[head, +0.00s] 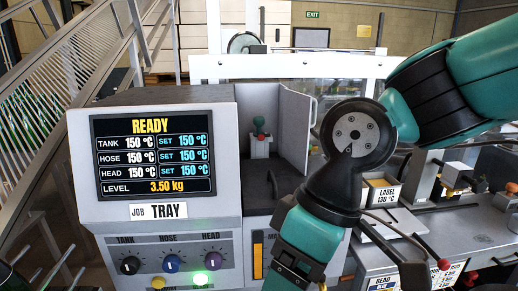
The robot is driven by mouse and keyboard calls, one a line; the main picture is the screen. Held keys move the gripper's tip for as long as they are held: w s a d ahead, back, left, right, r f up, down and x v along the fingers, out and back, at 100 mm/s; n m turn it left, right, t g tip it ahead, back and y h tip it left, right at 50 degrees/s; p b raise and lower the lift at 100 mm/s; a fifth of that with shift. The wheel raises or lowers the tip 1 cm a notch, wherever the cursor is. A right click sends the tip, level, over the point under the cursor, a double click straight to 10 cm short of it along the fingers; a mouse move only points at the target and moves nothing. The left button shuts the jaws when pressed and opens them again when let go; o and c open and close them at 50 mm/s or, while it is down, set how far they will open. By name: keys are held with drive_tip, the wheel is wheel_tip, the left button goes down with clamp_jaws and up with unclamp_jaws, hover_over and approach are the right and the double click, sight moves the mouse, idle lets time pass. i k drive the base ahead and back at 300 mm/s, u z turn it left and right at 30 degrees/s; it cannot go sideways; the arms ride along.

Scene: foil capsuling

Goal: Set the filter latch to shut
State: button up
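The grey melter unit (155,180) fills the left of the head view, with a lit READY screen (153,156). To the right of the screen is an open recess with a grey door (296,128) swung out on its right side. I cannot tell whether this is the filter latch or how the latch is set. My teal and black arm crosses the right half and runs down past the bottom edge. My gripper's fingertips are not visible.
A LABEL box (383,191) and red-knobbed levers (444,264) stand on the right bench, close to my arm. A stair railing (75,75) borders the left.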

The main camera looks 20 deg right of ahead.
sight(261, 138)
drive_tip(key=z, duration=1.25)
drive_tip(key=i, duration=0.9)
drive_tip(key=u, duration=1.3)
